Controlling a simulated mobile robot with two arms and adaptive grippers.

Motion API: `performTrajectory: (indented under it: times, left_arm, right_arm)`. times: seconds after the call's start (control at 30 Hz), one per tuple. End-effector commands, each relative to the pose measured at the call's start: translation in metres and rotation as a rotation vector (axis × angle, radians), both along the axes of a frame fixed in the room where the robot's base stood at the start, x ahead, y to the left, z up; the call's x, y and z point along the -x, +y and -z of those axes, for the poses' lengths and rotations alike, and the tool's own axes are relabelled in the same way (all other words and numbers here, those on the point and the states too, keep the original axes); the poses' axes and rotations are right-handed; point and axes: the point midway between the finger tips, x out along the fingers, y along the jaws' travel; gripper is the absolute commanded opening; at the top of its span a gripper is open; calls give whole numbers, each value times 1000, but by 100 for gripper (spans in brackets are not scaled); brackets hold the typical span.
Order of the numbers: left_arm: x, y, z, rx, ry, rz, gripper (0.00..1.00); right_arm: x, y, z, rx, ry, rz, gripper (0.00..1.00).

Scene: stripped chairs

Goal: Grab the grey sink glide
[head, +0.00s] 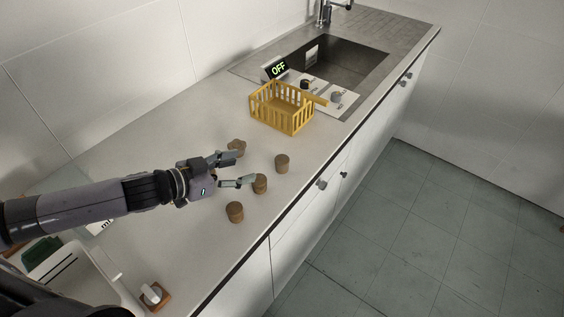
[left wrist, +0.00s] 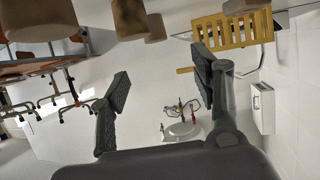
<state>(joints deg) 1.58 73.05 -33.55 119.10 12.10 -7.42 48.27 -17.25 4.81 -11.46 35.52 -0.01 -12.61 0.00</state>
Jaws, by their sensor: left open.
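A small grey knob-like piece (head: 336,97), which looks like the grey sink glide, stands on a white plate (head: 346,106) at the front edge of the sink. A darker piece (head: 305,84) stands on the same plate, left of it. My left gripper (head: 241,169) is open and empty over the counter, among brown cylinders and well short of the sink. Its two spread fingers also show in the left wrist view (left wrist: 160,80), with nothing between them. The grey glide cannot be made out in the left wrist view. My right gripper is not in view.
Several brown cylinders stand around my left gripper, one (head: 282,163) to its right and one (head: 235,212) nearer. A yellow slatted basket (head: 282,118) stands between the gripper and the plate. A display reading OFF (head: 276,69) is behind it. The sink (head: 345,65) lies beyond.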

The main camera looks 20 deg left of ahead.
Motion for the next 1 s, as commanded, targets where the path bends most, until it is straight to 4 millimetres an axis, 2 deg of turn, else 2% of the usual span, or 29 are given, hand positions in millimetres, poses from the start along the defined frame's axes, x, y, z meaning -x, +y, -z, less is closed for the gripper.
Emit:
performTrajectory:
  times: [0.27, 0.5, 0.77, 1.0]
  left_arm:
    - [-23, -16, 7, 1, -4, 3, 58]
    - [-49, -34, 21, 2, -2, 1, 58]
    - [-61, -44, 29, 2, 0, 3, 58]
    - [-82, -64, 39, 0, -1, 2, 58]
  right_arm:
    - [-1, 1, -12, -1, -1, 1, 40]
    - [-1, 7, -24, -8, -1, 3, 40]
    - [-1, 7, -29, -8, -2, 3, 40]
    - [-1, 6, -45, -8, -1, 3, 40]
